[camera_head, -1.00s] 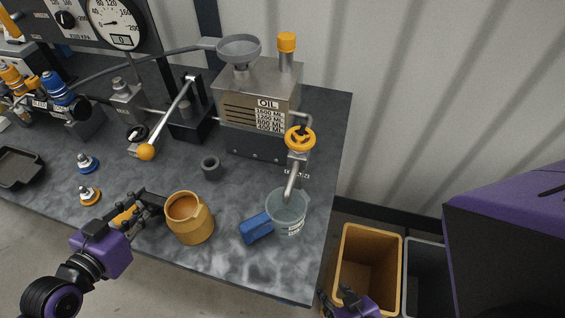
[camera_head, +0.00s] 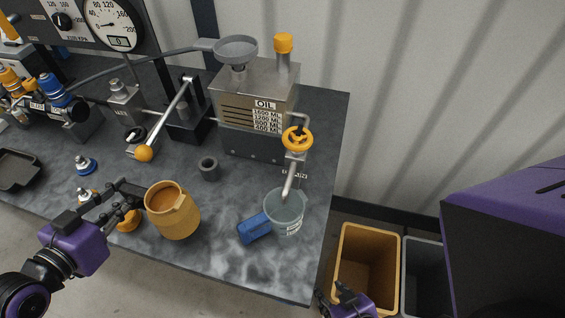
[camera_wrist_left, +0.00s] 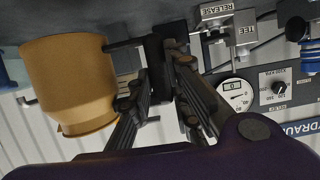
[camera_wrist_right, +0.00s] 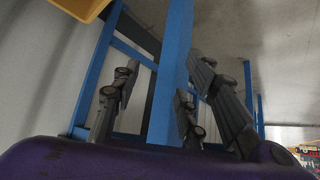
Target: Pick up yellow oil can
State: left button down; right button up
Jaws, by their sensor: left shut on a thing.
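The yellow oil can (camera_head: 177,215) is an open, mug-like can near the front edge of the table, leaning slightly in the head view. It appears a little above the tabletop. My left gripper (camera_head: 117,199) is to its left, shut on its dark handle. In the left wrist view the can (camera_wrist_left: 70,80) hangs beside the fingers (camera_wrist_left: 158,75), with the dark handle between them. My right gripper (camera_head: 345,298) is low, off the table's right side. In the right wrist view its fingers (camera_wrist_right: 160,85) are apart and empty.
A clear jug (camera_head: 285,212) with a blue handle stands under the oil tank's (camera_head: 258,105) spout. A dark ring (camera_head: 209,168) and small couplers (camera_head: 86,165) lie on the table (camera_head: 230,255). An orange round object (camera_head: 128,222) is partly hidden near my left gripper. Bins (camera_head: 366,270) stand right.

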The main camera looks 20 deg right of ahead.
pick_arm(q)
jog(key=s+a+r, duration=0.2)
jog(key=a+r, duration=0.6)
jog(key=a, duration=0.4)
pick_arm(e)
jog(key=shift+w+a+f, duration=0.1)
jog(key=shift+w, duration=0.15)
jog(key=shift+s, duration=0.1)
pick_arm(q)
jog(key=c, duration=2.4)
grip_release()
grip_shut()
pick_arm(e)
jog(key=shift+d, duration=0.25)
jog(key=shift+a, duration=0.15)
